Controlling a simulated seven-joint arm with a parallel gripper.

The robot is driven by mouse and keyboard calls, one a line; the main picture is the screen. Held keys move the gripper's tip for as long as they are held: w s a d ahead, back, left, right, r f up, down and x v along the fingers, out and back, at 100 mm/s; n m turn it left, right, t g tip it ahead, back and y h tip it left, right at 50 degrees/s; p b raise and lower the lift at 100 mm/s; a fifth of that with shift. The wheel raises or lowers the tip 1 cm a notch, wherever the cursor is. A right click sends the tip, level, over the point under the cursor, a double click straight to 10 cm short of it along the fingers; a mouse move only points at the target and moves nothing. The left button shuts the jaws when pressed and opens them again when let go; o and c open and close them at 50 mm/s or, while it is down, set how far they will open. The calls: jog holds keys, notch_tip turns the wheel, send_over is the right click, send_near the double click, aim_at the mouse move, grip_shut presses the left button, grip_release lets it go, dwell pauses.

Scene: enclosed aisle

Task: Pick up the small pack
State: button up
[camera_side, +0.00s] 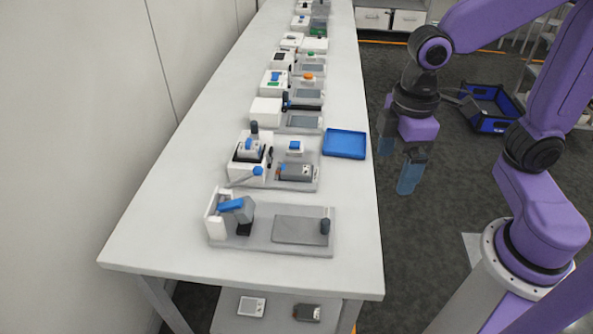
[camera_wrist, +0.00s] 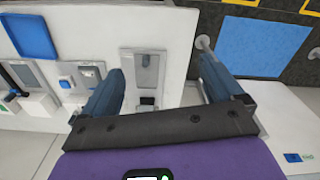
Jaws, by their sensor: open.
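A small dark grey pack (camera_side: 296,172) lies on a grey station plate on the long white bench. A similar dark pack (camera_side: 307,312) lies on the shelf under the bench; I cannot tell which one the task names. My gripper (camera_side: 409,180) hangs off the bench's right side, fingers down, clear of both packs. In the wrist view its blue fingers (camera_wrist: 162,65) are spread apart with nothing held between them. Beyond them a grey station plate (camera_wrist: 147,72) shows on the bench. I cannot pick out a pack with certainty in that view.
A blue tray (camera_side: 345,144) sits at the bench's right edge, and shows in the wrist view (camera_wrist: 30,38). Several small devices line the bench. A nearer station (camera_side: 272,248) stands at the front. A blue crate (camera_side: 490,108) stands on the floor behind my arm.

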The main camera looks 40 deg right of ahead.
jog(key=w+a+f+m, duration=0.1)
jog(key=w+a, duration=0.2)
jog(key=w, duration=1.3)
jog(key=m, duration=0.2)
send_over(296, 168)
jog(key=f, duration=1.7)
jog(key=shift+w+a+f, duration=0.1)
jog(key=shift+a+f, duration=0.05)
jog(key=shift+a, duration=0.05)
jog(key=shift+d+f, duration=0.15)
jog(key=shift+f, duration=1.25)
jog(key=shift+d+f, duration=0.1)
jog(key=shift+f, duration=1.25)
jog(key=c, duration=1.2)
jog(key=shift+r, duration=0.1)
jog(key=shift+c, duration=0.2)
